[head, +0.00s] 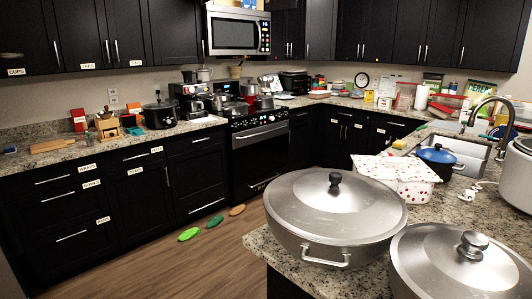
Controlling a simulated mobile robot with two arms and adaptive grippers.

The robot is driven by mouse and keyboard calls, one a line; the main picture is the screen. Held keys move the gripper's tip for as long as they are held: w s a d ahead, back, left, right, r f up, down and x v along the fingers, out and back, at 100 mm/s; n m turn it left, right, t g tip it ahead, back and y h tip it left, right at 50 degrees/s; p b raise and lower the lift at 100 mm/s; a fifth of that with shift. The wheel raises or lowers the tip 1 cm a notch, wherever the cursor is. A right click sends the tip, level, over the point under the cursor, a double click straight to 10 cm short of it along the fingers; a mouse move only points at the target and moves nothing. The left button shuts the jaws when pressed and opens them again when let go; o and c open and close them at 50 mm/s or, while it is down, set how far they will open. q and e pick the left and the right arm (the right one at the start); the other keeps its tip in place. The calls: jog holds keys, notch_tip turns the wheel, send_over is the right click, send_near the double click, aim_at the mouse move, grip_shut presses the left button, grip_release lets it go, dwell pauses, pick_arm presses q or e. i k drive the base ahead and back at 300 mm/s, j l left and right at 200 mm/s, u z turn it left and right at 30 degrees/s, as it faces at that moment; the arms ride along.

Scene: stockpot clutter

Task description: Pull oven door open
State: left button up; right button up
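The oven (260,155) is a black range set between dark cabinets at the back, in the middle of the head view. Its door looks shut, with a horizontal metal handle (262,131) near the top and dark glass below. A row of control knobs sits above the handle. Pots stand on the stovetop. Neither of my grippers shows in the head view.
Two large lidded stockpots (336,215) stand on the near granite counter (262,246) at lower right. Green and brown oval items (212,223) lie on the wooden floor (165,258) before the oven. A microwave (238,33) hangs above. Open floor lies at left.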

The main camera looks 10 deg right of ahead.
aim_at(255, 152)
jog(key=i+j+u, duration=0.45)
jog(key=i, duration=0.3)
jog(key=i+j, duration=0.15)
jog(key=i, duration=0.4)
jog(key=i+j, duration=0.1)
jog(key=i, duration=0.5)
jog(key=i+j, duration=0.15)
jog(key=i, duration=0.4)
jog(key=i+l+z, duration=0.2)
jog(key=i+z, duration=0.15)
jog(key=z, duration=0.15)
jog(key=i+l+z, duration=0.1)
jog(key=i+z, duration=0.6)
jog(key=z, duration=0.25)
jog(key=i+j+z, duration=0.2)
jog(key=z, duration=0.25)
jog(key=i+l+u, duration=0.1)
jog(key=i, duration=0.45)
jog(key=i+l+u, duration=0.15)
jog(key=i+l, duration=0.15)
jog(key=i, duration=0.2)
jog(key=i+l+u, duration=0.1)
jog(key=i+l, duration=0.2)
jog(key=i, duration=0.2)
